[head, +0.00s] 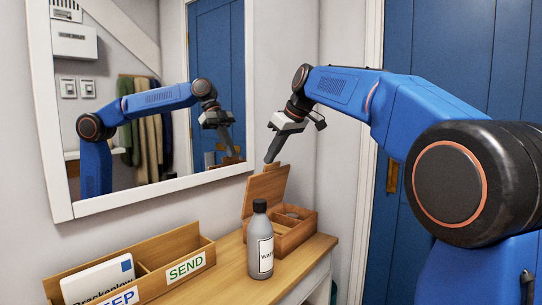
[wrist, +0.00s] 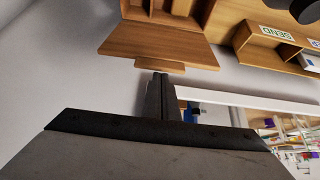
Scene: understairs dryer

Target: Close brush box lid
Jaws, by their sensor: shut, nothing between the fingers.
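The wooden brush box (head: 297,232) stands at the far end of the wooden table, with its divided inside showing. Its lid (head: 264,190) stands open, raised steeply at the box's wall side. In the wrist view the lid (wrist: 160,40) is a flat panel with a small tab (wrist: 160,66) on its edge, and part of the box (wrist: 165,12) shows beyond. My gripper (head: 272,158) is shut and empty, pointing down at the lid's upper edge. In the wrist view its fingertips (wrist: 160,77) are right by the tab. I cannot tell whether they touch it.
A grey bottle (head: 260,245) with a dark cap stands just in front of the box. A wooden sorter (head: 190,240) with KEEP and SEND labels is at the near left. A white-framed mirror (head: 160,195) hangs behind on the wall. A blue door (head: 400,215) is at the right.

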